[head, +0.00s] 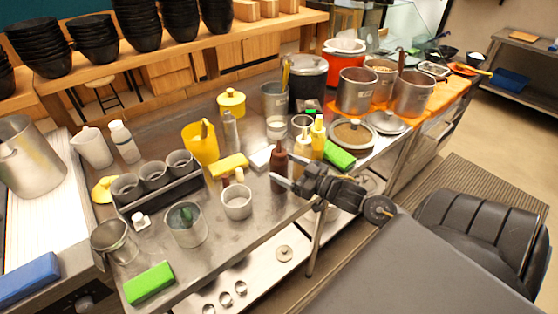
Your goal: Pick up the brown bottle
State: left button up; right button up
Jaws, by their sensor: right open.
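The brown bottle (279,168) stands upright near the front edge of the steel counter (262,215), in the middle of the head view. My right gripper (282,173) reaches in from the right at the bottle's height. Its jaws are open, with the fingertips right at the bottle, one low in front of it. I cannot tell whether either finger touches the bottle. The right side of the bottle is partly covered by the gripper. My left gripper is not in view.
Yellow bottles (302,158) stand close to the right of the brown bottle. A white-grey cup (237,202) and a yellow sponge (229,165) lie to its left. Steel pots (357,92) stand farther back.

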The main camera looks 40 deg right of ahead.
aim_at(274, 161)
jog(key=shift+w+r, duration=0.1)
jog(key=shift+w, duration=0.25)
jog(key=p+x, duration=0.1)
jog(key=x, duration=0.2)
jog(key=shift+w+p, duration=0.35)
jog(key=shift+w, duration=0.05)
jog(key=shift+w+a+f, duration=0.1)
jog(key=shift+w+f, duration=0.1)
jog(key=shift+w, duration=0.2)
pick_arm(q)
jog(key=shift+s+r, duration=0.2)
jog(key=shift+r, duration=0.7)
pick_arm(e)
jog(key=c, duration=0.8)
